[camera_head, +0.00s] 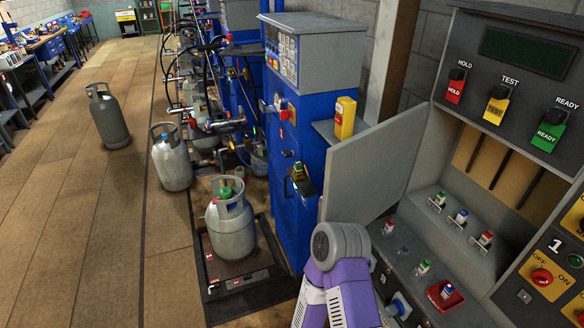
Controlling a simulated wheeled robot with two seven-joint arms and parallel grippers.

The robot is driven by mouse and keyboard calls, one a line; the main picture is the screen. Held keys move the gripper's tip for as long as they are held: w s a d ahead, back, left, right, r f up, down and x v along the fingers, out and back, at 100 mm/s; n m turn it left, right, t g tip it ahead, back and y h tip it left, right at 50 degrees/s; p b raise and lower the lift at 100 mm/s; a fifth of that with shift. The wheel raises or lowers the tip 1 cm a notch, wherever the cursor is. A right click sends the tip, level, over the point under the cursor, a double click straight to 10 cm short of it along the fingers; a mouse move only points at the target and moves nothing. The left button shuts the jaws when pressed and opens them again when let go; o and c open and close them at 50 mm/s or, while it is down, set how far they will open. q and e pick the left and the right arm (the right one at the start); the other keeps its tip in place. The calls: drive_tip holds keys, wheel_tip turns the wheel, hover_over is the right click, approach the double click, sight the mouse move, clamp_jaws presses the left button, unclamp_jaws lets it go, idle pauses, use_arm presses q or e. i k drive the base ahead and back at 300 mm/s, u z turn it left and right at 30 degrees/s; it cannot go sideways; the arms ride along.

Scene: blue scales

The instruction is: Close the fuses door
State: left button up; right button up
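The fuses door (372,158) is a flat grey panel on the left side of the grey control cabinet (437,75). It stands swung open, its face turned toward the left and the front. Behind it, the fuse compartment (420,212) is uncovered, with several small switches with red, blue and green caps. A bent grey and purple part of one of my arms rises from the bottom edge, just below and left of the compartment. It overlaps the door's lower left area in the picture; I cannot tell whether it touches. Neither gripper's fingers are visible.
A gas cylinder (230,222) sits on a scale. The floor at left is mostly open.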

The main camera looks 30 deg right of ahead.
sight(367, 173)
drive_tip(key=u, duration=0.7)
drive_tip(key=i, duration=2.2)
drive_tip(key=z, duration=3.9)
drive_tip(key=i, duration=1)
drive_tip(key=k, duration=1.25)
drive_tip(key=u, duration=0.5)
drive_tip(key=i, duration=0.35)
drive_tip(key=u, duration=0.25)
